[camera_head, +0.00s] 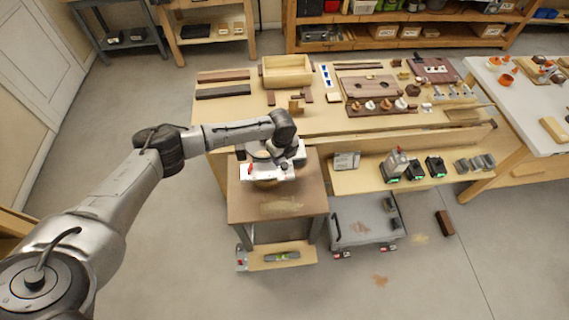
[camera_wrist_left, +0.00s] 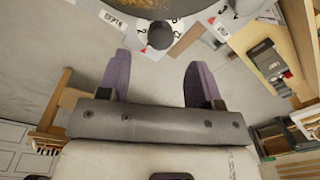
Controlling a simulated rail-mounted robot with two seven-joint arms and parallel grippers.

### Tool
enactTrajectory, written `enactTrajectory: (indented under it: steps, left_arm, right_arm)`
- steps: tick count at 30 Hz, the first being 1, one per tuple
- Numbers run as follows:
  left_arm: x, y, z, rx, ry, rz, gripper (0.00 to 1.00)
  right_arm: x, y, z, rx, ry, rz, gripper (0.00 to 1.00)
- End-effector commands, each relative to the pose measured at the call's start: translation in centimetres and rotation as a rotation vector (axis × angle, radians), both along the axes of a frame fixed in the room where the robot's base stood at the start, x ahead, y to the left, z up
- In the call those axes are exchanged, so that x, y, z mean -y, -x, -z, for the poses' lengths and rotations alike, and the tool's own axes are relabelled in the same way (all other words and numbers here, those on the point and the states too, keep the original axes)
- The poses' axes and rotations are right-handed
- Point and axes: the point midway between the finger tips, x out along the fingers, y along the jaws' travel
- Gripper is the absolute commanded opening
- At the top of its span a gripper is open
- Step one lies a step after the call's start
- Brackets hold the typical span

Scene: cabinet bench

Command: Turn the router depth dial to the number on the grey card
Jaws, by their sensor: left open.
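In the left wrist view, the white dial (camera_wrist_left: 176,27) shows at the top edge, cut off by the frame, with a few printed numbers around a dark round knob (camera_wrist_left: 159,35). My left gripper (camera_wrist_left: 158,60) is open, its two purple-padded fingers on either side below the knob. I see no clear contact with it. In the head view, my left gripper (camera_head: 262,155) is over the brown router table (camera_head: 300,195), and my wrist hides much of the router area. A pale grey card-like piece (camera_head: 346,160) lies on the low wooden shelf; its marking is too small to read.
The long workbench (camera_head: 235,108) behind holds a wooden box (camera_head: 287,71) and several wood parts. Dark tools with green lights (camera_head: 435,166) stand on the shelf to the right. A grey cart (camera_head: 365,218) stands right of the router table. The floor in front is mostly clear.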

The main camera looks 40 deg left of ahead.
Motion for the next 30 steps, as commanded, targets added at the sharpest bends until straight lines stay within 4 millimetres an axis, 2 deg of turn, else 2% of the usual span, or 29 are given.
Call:
enactTrajectory:
  steps: [1, 6, 12, 26, 30]
  left_arm:
    - [0.1, 0.0, 1.0, -0.003, -0.001, 0.000, 0.59]
    - [0.1, -0.1, 3.4, -0.002, -0.001, 0.000, 0.59]
    - [0.1, -0.2, 5.2, -0.001, 0.000, -0.002, 0.59]
    - [0.1, -0.3, 5.8, 0.000, 0.000, -0.001, 0.59]
    - [0.1, -0.3, 5.8, 0.000, 0.000, -0.001, 0.46]
  right_arm:
    - [0.0, 0.0, 0.0, 0.000, 0.001, -0.001, 0.43]
    - [0.2, 0.0, 0.0, 0.000, 0.007, -0.004, 0.43]
    - [0.3, 0.0, 0.1, -0.001, 0.010, -0.006, 0.43]
    - [0.1, 0.0, 0.1, 0.000, 0.004, -0.003, 0.43]
    - [0.0, 0.0, 0.1, -0.001, 0.001, -0.001, 0.43]
